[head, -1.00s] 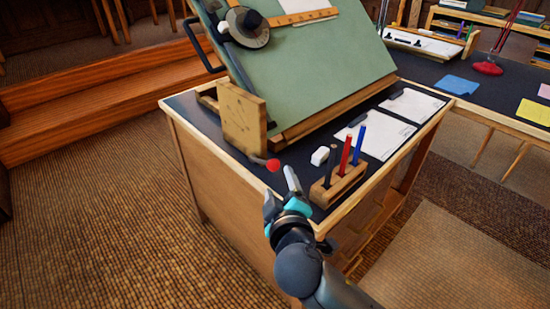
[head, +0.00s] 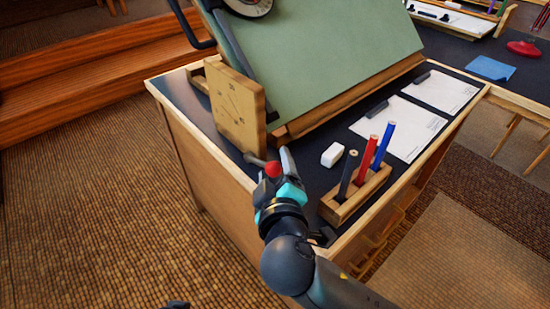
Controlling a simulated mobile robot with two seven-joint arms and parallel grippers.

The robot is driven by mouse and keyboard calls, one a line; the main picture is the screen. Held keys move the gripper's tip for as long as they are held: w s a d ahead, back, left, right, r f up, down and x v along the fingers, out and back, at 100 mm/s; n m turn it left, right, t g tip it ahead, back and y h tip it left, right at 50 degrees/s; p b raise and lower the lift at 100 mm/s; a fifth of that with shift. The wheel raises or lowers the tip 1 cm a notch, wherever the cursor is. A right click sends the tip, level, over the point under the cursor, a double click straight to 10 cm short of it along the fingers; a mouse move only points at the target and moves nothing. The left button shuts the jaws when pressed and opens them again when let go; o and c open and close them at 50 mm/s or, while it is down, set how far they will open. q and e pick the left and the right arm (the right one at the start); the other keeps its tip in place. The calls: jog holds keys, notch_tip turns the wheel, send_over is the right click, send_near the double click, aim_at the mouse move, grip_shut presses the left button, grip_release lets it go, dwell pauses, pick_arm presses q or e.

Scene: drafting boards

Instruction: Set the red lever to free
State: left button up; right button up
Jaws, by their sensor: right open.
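The red lever shows as a red knob (head: 273,170) on a short grey arm (head: 254,158) at the foot of a wooden plate with a marked scale (head: 235,108), beside the tilted green drafting board (head: 315,55). The word for free cannot be read. My right gripper (head: 276,168) is open at the knob, with its fingers close around it in the picture; I cannot tell whether they touch it. Part of the knob is hidden by the gripper.
A wooden holder (head: 350,200) with a black, a red and a blue pencil stands right of my gripper. A white eraser (head: 332,154) and paper sheets (head: 400,128) lie on the dark desk top. The floor at left is clear.

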jog(key=shift+w, duration=0.1)
jog(key=shift+c, duration=0.4)
grip_shut()
jog(key=shift+a+r, duration=0.1)
jog(key=shift+r, duration=0.1)
dwell(0.9)
